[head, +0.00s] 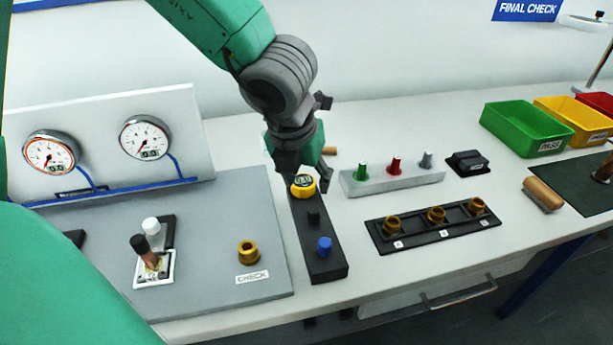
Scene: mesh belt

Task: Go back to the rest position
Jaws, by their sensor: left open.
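My left gripper (301,174) hangs from a green and dark grey arm that comes down from the top left. Its jaws are open and point downward. I cannot tell whether a finger touches that piece. The gripper partly hides the far end of the block. My right gripper is not in view.
Around the gripper are two gauges (145,138) on a panel, a grey CHECK plate (215,210) with a brass fitting (248,252), a grey block with coloured pegs (365,186), and a black tray with brass fittings (388,243). Green (525,130) and yellow bins (570,115) stand right.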

